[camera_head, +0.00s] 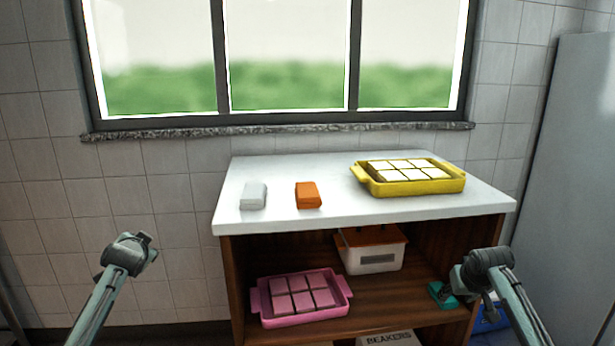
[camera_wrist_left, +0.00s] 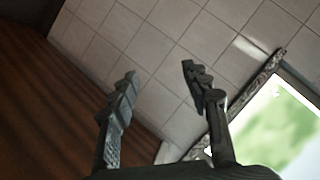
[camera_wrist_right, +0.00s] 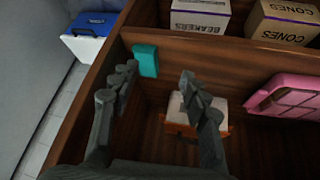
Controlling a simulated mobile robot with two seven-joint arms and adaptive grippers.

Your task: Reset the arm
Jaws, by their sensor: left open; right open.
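My left gripper (camera_head: 130,252) is raised at the left, apart from the table, in front of the tiled wall. In the left wrist view its two fingers (camera_wrist_left: 160,80) are spread with nothing between them. My right gripper (camera_head: 472,272) is at the right front of the shelf unit, beside a teal block (camera_head: 440,294) on the shelf. In the right wrist view its fingers (camera_wrist_right: 158,78) are spread and empty. The teal block (camera_wrist_right: 147,60) lies beyond the left finger there; I cannot tell whether they touch.
The white tabletop (camera_head: 290,220) bears a white block (camera_head: 254,195), an orange block (camera_head: 308,195) and a yellow tray (camera_head: 455,186) of pale squares. Below are a pink tray (camera_head: 256,303), an orange-lidded box (camera_head: 372,262) and a beakers box (camera_head: 390,339). A blue-lidded cooler (camera_wrist_right: 92,24) stands beside the unit.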

